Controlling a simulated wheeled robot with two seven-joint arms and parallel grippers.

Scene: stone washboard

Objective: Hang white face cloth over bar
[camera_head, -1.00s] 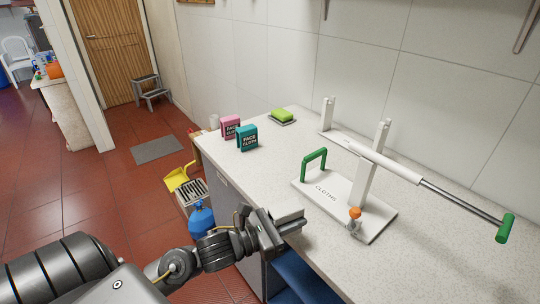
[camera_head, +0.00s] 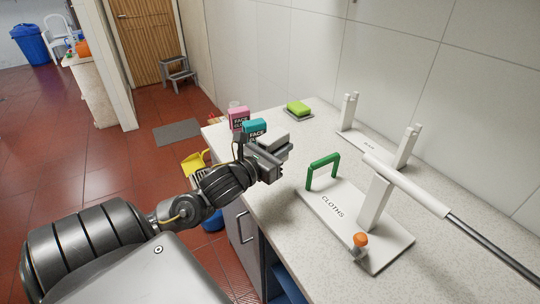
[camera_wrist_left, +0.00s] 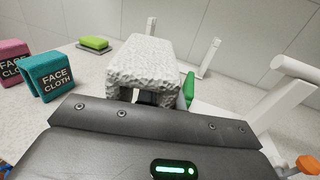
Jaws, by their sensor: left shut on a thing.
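My left gripper (camera_head: 277,154) is shut on the white face cloth (camera_head: 293,139) and holds it raised near the counter's front edge, left of the stand. In the left wrist view, the cloth (camera_wrist_left: 145,58) is a rough white folded piece, its sides hanging down; the fingers are mostly hidden by it. The bar (camera_head: 405,184), a white sleeve on a metal rod, sits on an upright post of the white "CLOTHS" stand (camera_head: 335,209). The rod's end runs out of the picture at right. The cloth is apart from the bar. My right gripper is not in view.
A green handle (camera_head: 310,176) and an orange knob (camera_head: 360,239) rise from the stand. Teal (camera_head: 256,126) and pink (camera_head: 238,114) face cloth blocks stand beyond my gripper. A green sponge (camera_head: 298,105) and a second white two-post stand (camera_head: 372,149) are at the back.

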